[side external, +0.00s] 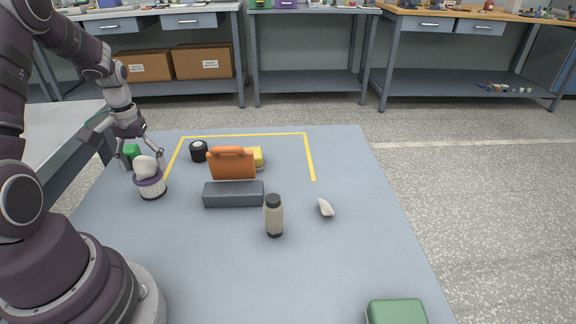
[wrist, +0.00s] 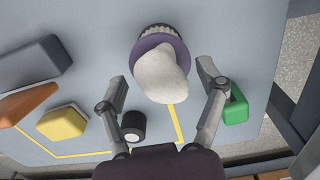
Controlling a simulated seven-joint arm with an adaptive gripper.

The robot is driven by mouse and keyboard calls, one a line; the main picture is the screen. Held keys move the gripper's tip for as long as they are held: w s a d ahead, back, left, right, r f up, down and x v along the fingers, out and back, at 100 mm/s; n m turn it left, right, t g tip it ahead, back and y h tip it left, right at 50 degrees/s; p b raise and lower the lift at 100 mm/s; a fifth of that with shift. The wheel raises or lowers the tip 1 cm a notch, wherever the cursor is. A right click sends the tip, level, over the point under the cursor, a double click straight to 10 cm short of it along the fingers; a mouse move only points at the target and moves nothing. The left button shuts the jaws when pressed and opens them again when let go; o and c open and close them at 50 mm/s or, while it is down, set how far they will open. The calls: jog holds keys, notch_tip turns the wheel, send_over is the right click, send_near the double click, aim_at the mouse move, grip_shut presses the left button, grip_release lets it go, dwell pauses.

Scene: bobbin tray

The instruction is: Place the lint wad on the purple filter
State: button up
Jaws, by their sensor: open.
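The lint wad (side external: 146,166) is a lumpy white mass resting on top of the purple filter (side external: 150,187), which has a purple rim and pale pleated sides. In the wrist view, the wad (wrist: 161,79) covers much of the purple rim (wrist: 146,47) and overhangs its near edge. My gripper (side external: 146,156) is open just above the wad. In the wrist view, the open fingers of my gripper (wrist: 162,77) stand on both sides of the wad, with a visible gap on each side.
A green block (wrist: 235,104) lies close to one finger, and a black roll (wrist: 133,126) is near the other. An orange case (side external: 231,164), yellow block (side external: 257,158), grey box (side external: 233,194), bottle (side external: 274,216) and small white piece (side external: 326,207) stand to the right. The front middle is clear.

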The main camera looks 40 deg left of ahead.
aim_at(142, 161)
notch_tip(142, 161, up, 12)
jog(key=w+d+r+m+t+y, duration=0.15)
jog(key=d+r+m, duration=0.25)
jog(key=d, duration=0.6)
jog(key=s+d+m+t, duration=0.2)
jog(key=d, duration=0.3)
jog(key=s+d+m+t+h, duration=0.1)
jog(key=d+m+t, duration=0.1)
jog(key=d, duration=0.4)
jog(key=shift+s+d+f+m, duration=0.25)
jog(key=shift+s+d+m, duration=0.1)
jog(key=shift+m, duration=0.15)
